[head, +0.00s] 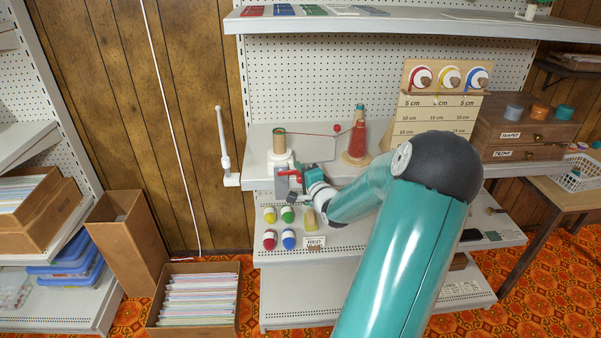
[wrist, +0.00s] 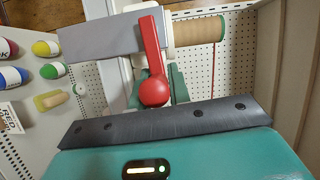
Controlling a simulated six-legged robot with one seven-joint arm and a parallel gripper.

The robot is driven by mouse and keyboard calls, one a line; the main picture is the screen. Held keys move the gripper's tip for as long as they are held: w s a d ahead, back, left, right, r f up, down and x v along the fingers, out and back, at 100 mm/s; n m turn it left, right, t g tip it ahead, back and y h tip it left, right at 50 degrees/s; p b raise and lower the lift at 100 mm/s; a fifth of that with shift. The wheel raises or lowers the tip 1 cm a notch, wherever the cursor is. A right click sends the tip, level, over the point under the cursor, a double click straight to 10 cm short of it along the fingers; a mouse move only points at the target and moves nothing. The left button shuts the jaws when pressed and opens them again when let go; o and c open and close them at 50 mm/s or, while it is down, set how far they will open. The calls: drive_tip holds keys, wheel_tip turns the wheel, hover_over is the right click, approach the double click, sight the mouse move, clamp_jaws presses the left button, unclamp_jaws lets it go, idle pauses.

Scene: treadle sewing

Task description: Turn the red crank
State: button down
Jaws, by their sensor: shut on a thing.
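The red crank (head: 289,173) is on the front of a small white and grey winder (head: 281,160) on the shelf. In the wrist view the red crank arm (wrist: 151,45) ends in a round red knob (wrist: 154,92). My gripper (head: 299,178) is at the crank; in the wrist view its green fingers (wrist: 155,88) are shut on the knob. The fingertips are partly hidden behind the knob. A tan spool (head: 279,142) sits upright on top of the winder and also shows in the wrist view (wrist: 200,30).
A red thread (head: 310,134) runs from the spool to a red cone (head: 357,142). A white lever (head: 223,145) stands left of the shelf. A thread rack (head: 433,115) stands right.

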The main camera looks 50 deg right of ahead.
sight(289, 171)
drive_tip(key=shift+r, duration=0.15)
drive_tip(key=n, duration=0.1)
drive_tip(key=r+n+g, duration=0.1)
drive_tip(key=r+n, duration=0.1)
drive_tip(key=shift+w+a+n+g, duration=0.25)
drive_tip(key=shift+w+n+g, duration=0.05)
drive_tip(key=n, duration=0.1)
drive_tip(key=r+n+g, duration=0.1)
drive_tip(key=shift+w+a+r+n, duration=0.3)
drive_tip(key=shift+w+a+n, duration=0.1)
drive_tip(key=n+g, duration=0.1)
drive_tip(key=w+a+r+n+g, duration=0.1)
drive_tip(key=shift+w+n+h, duration=0.1)
drive_tip(key=shift+n+h, duration=0.2)
drive_tip(key=shift+h, duration=0.1)
drive_tip(key=n, duration=0.1)
drive_tip(key=w+a+n+g+h, duration=0.1)
drive_tip(key=shift+w+a+r+n+g, duration=0.1)
drive_tip(key=shift+w+r+n+g, duration=0.1)
drive_tip(key=shift+r+n+g, duration=0.1)
drive_tip(key=w+a+f+n+g+h, duration=0.3)
drive_tip(key=w+n+h, duration=0.1)
drive_tip(key=n, duration=0.6)
drive_tip(key=shift+w+a+f+g+h, duration=0.15)
drive_tip(key=shift+a+g+h, duration=0.25)
drive_tip(key=shift+h, duration=0.3)
